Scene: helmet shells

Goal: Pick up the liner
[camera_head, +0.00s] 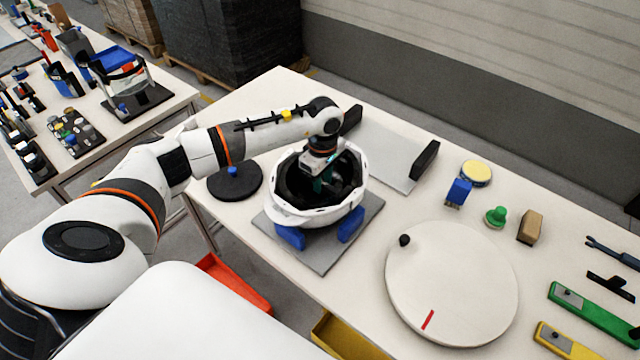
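A white helmet shell (338,211) sits open side up on blue supports (350,224) on a grey plate (322,257). A dark lining (347,168), which looks like the liner, fills the inside of the shell. My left gripper (321,184) points down into the shell from above, with its fingers among the dark lining. Its fingertips are dark and partly hidden, so I cannot tell whether they are open, shut or holding the lining. My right gripper is out of view.
A round white disc (452,285) lies right of the shell. A grey panel with black end blocks (380,150) lies behind it. A black round base (235,182) stands left. A yellow-topped tin (476,173), blue block (458,192), green knob (495,216) and tools are at right.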

